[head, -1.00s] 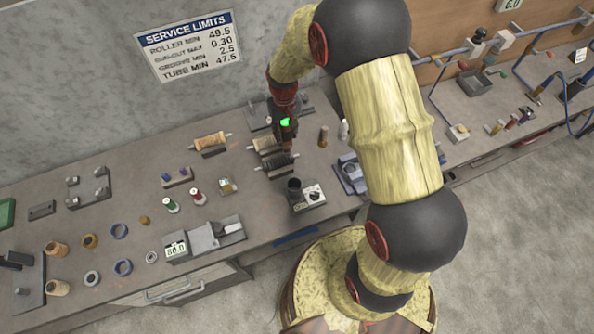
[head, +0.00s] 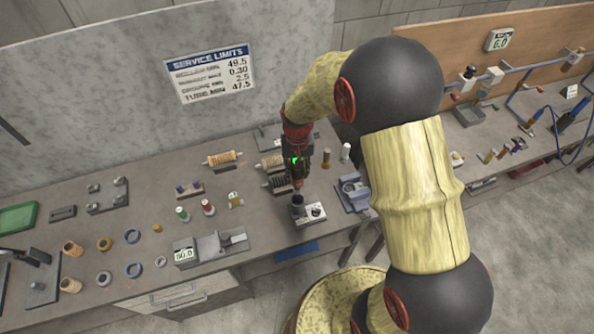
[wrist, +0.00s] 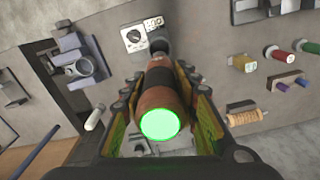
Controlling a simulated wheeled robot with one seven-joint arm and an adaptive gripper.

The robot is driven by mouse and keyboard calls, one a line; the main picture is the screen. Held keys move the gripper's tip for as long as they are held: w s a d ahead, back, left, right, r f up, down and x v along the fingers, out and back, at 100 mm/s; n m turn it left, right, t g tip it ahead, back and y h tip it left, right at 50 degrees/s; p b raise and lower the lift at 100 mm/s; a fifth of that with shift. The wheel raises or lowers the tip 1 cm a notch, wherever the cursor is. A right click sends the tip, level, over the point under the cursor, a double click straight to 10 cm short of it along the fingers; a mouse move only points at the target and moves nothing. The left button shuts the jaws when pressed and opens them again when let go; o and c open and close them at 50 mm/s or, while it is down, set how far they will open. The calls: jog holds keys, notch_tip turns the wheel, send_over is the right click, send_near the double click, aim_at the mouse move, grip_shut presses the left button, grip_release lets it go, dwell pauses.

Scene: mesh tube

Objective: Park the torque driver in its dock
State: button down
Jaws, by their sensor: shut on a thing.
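My gripper (head: 297,165) is shut on the torque driver, which points down. In the wrist view the driver (wrist: 156,98) has a brown body and a glowing green end cap, and sits between the fingers (wrist: 157,82). The dock (head: 309,215) is a grey block with a dark round cup and a white dial plate, near the bench's front edge. The driver's lower end is just above or at the cup's mouth; I cannot tell whether it is inside. In the wrist view the dial plate (wrist: 143,36) shows beyond the driver, which partly hides the cup.
Rollers on stands (head: 272,163) lie behind and left of the gripper. Red and green spools (head: 208,207) and a gauge block (head: 210,247) lie left. Bare bench lies between them.

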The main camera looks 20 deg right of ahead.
aim_at(297, 190)
jog(key=shift+s+f, duration=0.2)
jog(key=shift+f, duration=0.2)
notch_tip(297, 190, down, 2)
jog(key=shift+w+f+b, duration=0.1)
jog(key=shift+w+b, duration=0.05)
jog(key=shift+b, duration=0.7)
jog(key=shift+f+b, duration=0.85)
jog(key=shift+f, duration=0.5)
jog(key=shift+f+b, duration=1.95)
jog(key=shift+f, duration=0.85)
dwell(2.5)
